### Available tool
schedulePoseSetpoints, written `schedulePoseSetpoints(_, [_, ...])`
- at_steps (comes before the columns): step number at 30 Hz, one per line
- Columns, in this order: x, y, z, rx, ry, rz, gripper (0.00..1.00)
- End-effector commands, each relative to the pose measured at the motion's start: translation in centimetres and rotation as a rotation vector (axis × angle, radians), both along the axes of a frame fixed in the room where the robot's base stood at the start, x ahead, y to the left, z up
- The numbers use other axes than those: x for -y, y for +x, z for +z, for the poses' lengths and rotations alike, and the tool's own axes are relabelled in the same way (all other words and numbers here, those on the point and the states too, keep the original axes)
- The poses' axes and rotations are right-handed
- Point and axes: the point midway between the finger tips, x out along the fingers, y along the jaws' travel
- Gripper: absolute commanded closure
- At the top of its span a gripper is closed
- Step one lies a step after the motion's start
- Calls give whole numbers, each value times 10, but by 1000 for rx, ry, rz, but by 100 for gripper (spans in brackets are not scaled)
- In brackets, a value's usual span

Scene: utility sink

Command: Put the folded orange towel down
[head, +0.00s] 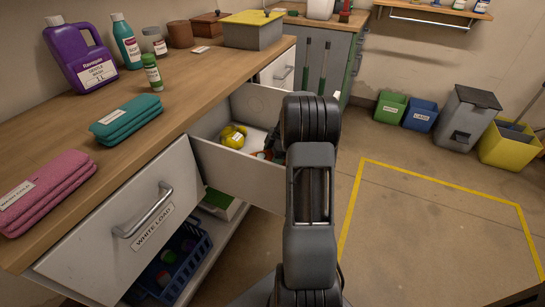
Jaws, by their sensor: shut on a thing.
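My gripper (271,143) shows only as a dark part at the left of my arm, over the open drawer; my arm hides most of it. It is shut. A small orange patch (262,154) shows just below it, most likely an edge of the folded orange towel in its grip. The rest of the towel is hidden, and I cannot tell whether it touches the drawer floor.
The open drawer (222,166) holds a yellow object (233,136). Folded teal (127,119) and pink (45,190) towels lie on the wooden counter (180,95), with bottles behind. The shut drawer (110,235) is labelled "WHITE LOAD". Bins stand at right; the yellow-outlined floor is clear.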

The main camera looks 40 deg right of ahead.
Motion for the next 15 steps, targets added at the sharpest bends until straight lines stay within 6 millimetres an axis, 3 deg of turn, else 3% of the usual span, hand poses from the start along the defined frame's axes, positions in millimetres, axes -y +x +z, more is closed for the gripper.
schedulePoseSetpoints(7, [0,0,-3,1,0,0,59])
schedulePoseSetpoints(8, [0,0,-3,1,0,0,27])
schedulePoseSetpoints(15, [0,0,-2,0,0,0,4])
